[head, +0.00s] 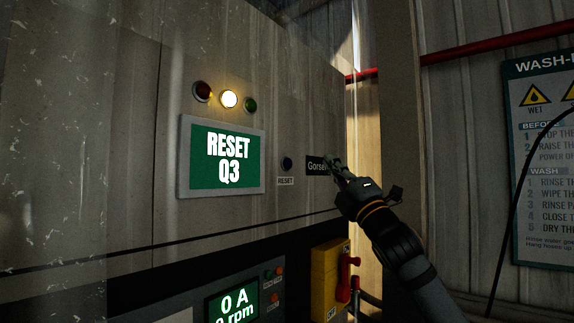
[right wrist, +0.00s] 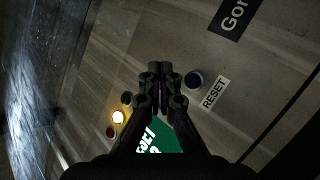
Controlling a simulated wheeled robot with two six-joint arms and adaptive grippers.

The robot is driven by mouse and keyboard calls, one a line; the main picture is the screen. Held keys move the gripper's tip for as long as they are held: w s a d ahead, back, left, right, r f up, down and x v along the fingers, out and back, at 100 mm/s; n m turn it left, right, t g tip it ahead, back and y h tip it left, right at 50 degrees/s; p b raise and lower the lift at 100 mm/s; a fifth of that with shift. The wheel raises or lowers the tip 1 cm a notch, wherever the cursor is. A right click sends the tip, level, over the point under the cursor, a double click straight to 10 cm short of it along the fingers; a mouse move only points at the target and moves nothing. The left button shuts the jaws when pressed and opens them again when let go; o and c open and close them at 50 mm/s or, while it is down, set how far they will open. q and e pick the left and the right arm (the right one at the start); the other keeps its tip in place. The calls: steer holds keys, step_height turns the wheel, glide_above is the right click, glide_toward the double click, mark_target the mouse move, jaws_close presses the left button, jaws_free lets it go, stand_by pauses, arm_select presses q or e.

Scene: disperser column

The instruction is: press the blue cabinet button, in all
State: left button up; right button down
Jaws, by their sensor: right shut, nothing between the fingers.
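The blue button (head: 287,164) is a small dark round button on the grey cabinet (head: 130,150), just above a small RESET label (head: 286,181). In the right wrist view the blue button (right wrist: 194,80) shows dark blue beside the label (right wrist: 214,93). My right gripper (head: 333,160) is shut and empty, right of the button in the head view, in front of the dark name plate (head: 316,166). In the right wrist view its fingertips (right wrist: 160,70) appear just left of the button. I cannot tell the gap to the panel. My left gripper is not in view.
A green screen (head: 228,158) reads RESET Q3; above it are red, lit yellow and green lamps (head: 229,99). Below are a second display (head: 232,304) and a yellow box with a red handle (head: 333,280). A wash sign (head: 545,160) hangs at right.

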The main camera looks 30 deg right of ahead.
mark_target(287, 164)
steer(key=w+a+p, duration=0.3)
steer(key=w+p, duration=0.5)
steer(key=shift+a+p, duration=0.15)
steer(key=shift+p, duration=0.2)
steer(key=shift+w, duration=0.1)
stand_by(1.2)
steer(key=shift+w+a+p, duration=0.2)
steer(key=shift+w+p, duration=0.15)
steer(key=shift+p, duration=0.25)
